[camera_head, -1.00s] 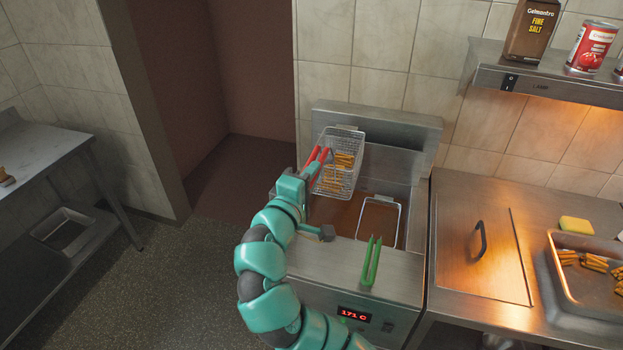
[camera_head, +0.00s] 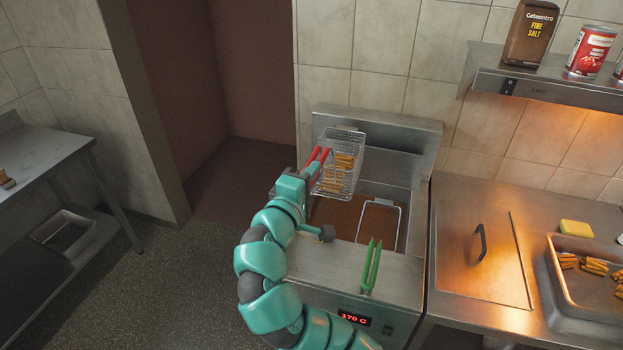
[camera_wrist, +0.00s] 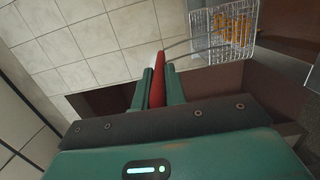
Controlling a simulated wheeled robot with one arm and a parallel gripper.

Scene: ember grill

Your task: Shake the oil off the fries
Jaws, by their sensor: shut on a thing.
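A wire basket (camera_head: 352,180) with a red handle (camera_head: 318,160) hangs above the left well of the fryer (camera_head: 345,268). Fries (camera_head: 343,172) lie inside it. My gripper (camera_head: 304,173) is shut on the red handle and holds the basket up, tilted, clear of the brown oil (camera_head: 336,213). In the wrist view, the red handle (camera_wrist: 158,88) sits between the fingers of my gripper (camera_wrist: 158,85), and the basket (camera_wrist: 222,30) shows beyond with fries (camera_wrist: 232,28) in it. Whether oil drips from it is too small to tell.
A second basket (camera_head: 401,235) with a green handle (camera_head: 371,266) sits in the right well. The fryer display (camera_head: 354,318) is lit red. A steel counter at right holds a tray (camera_head: 556,282) of fries and a yellow sponge (camera_head: 575,228). A shelf (camera_head: 560,88) hangs above.

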